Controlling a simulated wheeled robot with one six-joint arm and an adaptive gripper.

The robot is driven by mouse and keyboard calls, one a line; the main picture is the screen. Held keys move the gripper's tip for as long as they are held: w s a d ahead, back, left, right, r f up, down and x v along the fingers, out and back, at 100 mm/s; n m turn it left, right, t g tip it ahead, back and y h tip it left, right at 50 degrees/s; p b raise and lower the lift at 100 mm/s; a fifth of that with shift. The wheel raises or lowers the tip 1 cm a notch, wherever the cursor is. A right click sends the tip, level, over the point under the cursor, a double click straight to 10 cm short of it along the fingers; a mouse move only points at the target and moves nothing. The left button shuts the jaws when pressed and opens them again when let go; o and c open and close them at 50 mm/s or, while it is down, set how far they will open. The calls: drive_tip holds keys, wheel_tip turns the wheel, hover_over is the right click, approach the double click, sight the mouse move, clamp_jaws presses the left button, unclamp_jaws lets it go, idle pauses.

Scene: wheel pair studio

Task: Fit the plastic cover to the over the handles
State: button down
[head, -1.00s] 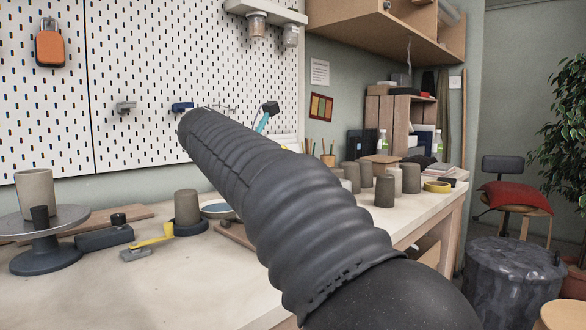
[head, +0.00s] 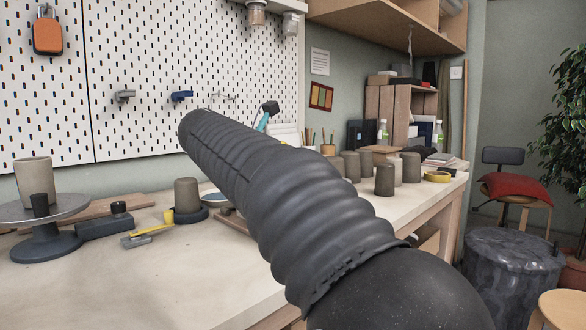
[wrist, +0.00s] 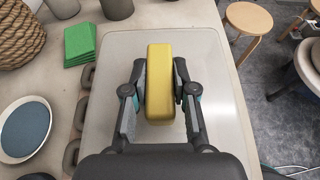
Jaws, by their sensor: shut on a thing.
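In the wrist view my gripper (wrist: 160,88) is shut on a yellow block-like grip (wrist: 158,95). Below it is a clear, pale plastic cover (wrist: 120,60) with rounded corners. I cannot tell how the yellow grip joins the cover. Several grey-brown clay handles (wrist: 80,113) lie in a row along the cover's left edge. They show outside the edge, and I cannot tell whether more lie beneath the cover. In the head view my arm hides my gripper, the cover and the handles.
The table edge and floor are to the right. In the head view, several clay cups (head: 384,180) stand behind my arm.

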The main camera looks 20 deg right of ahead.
drive_tip(key=shift+f, duration=0.3)
drive_tip(key=shift+f, duration=0.25)
drive_tip(key=c, duration=0.8)
unclamp_jaws()
drive_tip(key=shift+c, duration=0.2)
drive_tip(key=v, duration=1.2)
